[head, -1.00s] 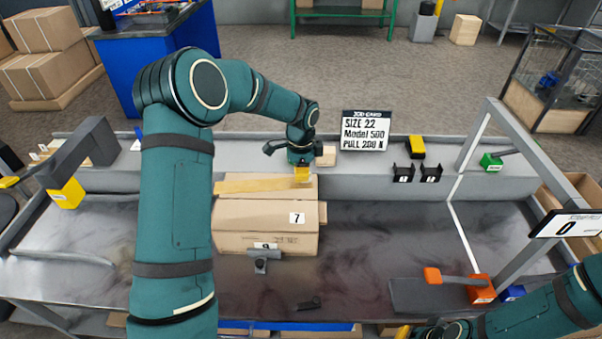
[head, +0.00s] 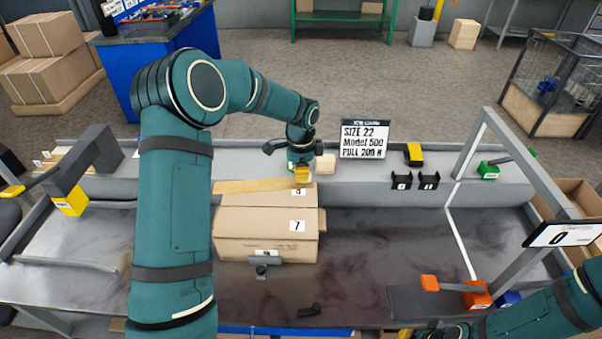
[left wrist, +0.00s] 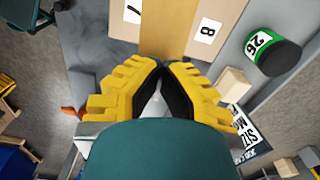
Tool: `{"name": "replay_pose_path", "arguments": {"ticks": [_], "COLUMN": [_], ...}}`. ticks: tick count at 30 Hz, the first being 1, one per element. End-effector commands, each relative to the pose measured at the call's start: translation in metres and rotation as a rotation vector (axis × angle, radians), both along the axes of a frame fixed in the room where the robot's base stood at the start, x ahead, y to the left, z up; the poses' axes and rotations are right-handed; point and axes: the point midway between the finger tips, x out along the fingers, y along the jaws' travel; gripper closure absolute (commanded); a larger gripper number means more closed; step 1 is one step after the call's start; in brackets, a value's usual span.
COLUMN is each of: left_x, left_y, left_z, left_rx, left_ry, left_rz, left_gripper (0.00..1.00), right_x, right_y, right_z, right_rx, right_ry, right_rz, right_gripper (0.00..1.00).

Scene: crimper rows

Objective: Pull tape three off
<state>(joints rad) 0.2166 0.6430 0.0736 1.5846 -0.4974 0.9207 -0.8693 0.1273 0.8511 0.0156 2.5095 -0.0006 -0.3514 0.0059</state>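A long tan tape strip (head: 250,186) runs along the upper side of a cardboard box (head: 255,235) with labels 7, 8 and 9. I see no number on the strip. My left gripper (head: 301,174) is at the strip's right end. In the left wrist view its yellow fingers (left wrist: 160,68) converge at the near end of the strip (left wrist: 164,30), which lies between labels 7 and 8; the fingers look shut on it. The exact contact is hard to see. My right gripper (head: 440,332) is mostly cut off at the bottom edge.
A job card (head: 364,139) stands behind the box, with a small wooden block (head: 325,164) nearby. Two black holders (head: 415,181) and a yellow-black item (head: 414,154) are to the right. An orange-handled tool (head: 476,295) sits at front right. The bench's right middle is clear.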

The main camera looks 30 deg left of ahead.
Motion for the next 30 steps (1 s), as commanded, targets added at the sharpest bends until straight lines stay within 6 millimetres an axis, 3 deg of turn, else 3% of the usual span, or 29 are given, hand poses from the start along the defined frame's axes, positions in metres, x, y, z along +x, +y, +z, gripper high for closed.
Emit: {"name": "replay_pose_path", "arguments": {"ticks": [30], "left_x": [0.0], "left_y": [0.0], "left_z": [0.038], "left_rx": [0.0], "left_ry": [-0.001], "left_rz": [0.0], "left_gripper": [1.0], "right_x": [0.008], "right_y": [-0.001], "right_z": [0.028], "right_rx": [-0.004], "right_ry": [-0.018], "right_rz": [-0.014], "right_gripper": [1.0]}}
